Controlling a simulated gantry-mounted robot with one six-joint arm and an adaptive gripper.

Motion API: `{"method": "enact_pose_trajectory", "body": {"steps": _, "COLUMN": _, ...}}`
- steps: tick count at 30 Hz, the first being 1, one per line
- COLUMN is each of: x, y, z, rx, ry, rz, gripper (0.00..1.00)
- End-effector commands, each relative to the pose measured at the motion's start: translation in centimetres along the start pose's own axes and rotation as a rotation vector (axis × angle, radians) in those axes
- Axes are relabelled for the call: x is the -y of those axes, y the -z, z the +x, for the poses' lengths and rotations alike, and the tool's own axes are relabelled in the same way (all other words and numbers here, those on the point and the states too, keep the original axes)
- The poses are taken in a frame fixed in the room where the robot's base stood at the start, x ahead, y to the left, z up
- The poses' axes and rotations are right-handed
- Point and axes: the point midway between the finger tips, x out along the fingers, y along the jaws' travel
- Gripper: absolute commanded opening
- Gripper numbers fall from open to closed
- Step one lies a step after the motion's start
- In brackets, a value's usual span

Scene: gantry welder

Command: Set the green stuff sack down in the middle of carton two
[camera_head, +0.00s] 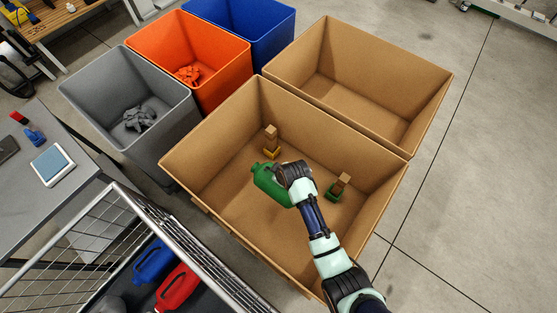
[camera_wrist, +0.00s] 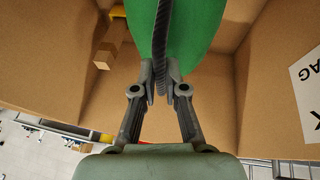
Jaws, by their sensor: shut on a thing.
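The green stuff sack (camera_head: 268,184) hangs inside the walls of the near cardboard carton (camera_head: 225,205) in the head view. My gripper (camera_head: 284,173) is at the sack's upper right side. In the wrist view, my gripper (camera_wrist: 158,80) is shut on a dark ribbed strap of the green sack (camera_wrist: 200,30), whose body fills the top centre. I cannot tell whether the sack touches the carton floor. A second carton (camera_head: 425,80) stands behind and is empty where I can see. No carton number is readable; a white label (camera_wrist: 308,85) shows only partly.
Grey (camera_head: 165,160), orange (camera_head: 222,85) and blue (camera_head: 270,25) bins stand at left and back. A wire-sided cart (camera_head: 85,255) with red and blue items is front left.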

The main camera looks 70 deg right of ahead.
Motion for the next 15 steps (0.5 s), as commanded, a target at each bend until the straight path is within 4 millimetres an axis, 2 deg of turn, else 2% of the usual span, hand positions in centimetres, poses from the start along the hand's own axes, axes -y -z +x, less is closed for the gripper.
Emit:
{"method": "enact_pose_trajectory", "body": {"steps": 12, "x": 2.3, "y": -4.2, "z": 10.3, "rx": 0.001, "ry": 0.001, "rz": -0.001, "gripper": 0.00}}
{"method": "enact_pose_trajectory", "body": {"steps": 15, "x": 2.7, "y": -5.0, "z": 12.3, "rx": 0.000, "ry": 0.000, "rz": -0.001, "gripper": 0.00}}
